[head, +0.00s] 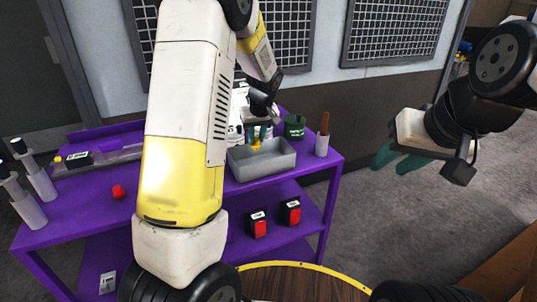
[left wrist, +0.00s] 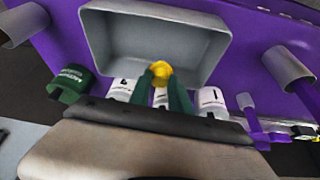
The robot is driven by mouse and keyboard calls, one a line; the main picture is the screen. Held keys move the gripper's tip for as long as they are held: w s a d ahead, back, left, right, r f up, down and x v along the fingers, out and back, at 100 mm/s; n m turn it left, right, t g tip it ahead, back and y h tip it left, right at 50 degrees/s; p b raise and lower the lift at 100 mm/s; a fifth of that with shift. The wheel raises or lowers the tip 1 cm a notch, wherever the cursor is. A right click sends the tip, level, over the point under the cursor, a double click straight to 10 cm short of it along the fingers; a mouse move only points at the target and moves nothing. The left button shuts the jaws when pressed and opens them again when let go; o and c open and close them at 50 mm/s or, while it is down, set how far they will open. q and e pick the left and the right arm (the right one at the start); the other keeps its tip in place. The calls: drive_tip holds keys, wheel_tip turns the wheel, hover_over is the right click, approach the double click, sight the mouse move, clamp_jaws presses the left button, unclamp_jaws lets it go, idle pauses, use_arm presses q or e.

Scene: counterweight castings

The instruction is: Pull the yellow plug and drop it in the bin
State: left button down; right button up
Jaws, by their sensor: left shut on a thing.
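The yellow plug (left wrist: 161,70) is between the green fingertips of my left gripper (left wrist: 161,80), which is shut on it. In the left wrist view the plug shows in front of the inside of the grey bin (left wrist: 95,35). In the head view the plug (head: 256,144) appears at the back part of the bin (head: 262,169), near rim height; its exact height is unclear. The bin's visible inside looks empty. My right gripper (head: 398,163) hangs to the right, away from the bench, its green fingers apart and nothing between them.
The bin stands on a purple bench (head: 85,215). A green pot (head: 294,127) and a grey cup (head: 322,146) with a brown handle stand close by. White numbered cylinders (left wrist: 213,97) stand beside the bin. A red knob (head: 118,191) and bottles (head: 35,178) are at left.

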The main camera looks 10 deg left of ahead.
use_arm(q)
drive_tip(key=shift+f, duration=0.95)
drive_tip(key=c, duration=1.1)
unclamp_jaws()
drive_tip(key=shift+r, duration=0.15)
drive_tip(key=v, duration=0.7)
drive_tip(key=shift+s+d+r, duration=0.1)
drive_tip(key=shift+s+r, duration=0.05)
drive_tip(key=shift+r, duration=0.1)
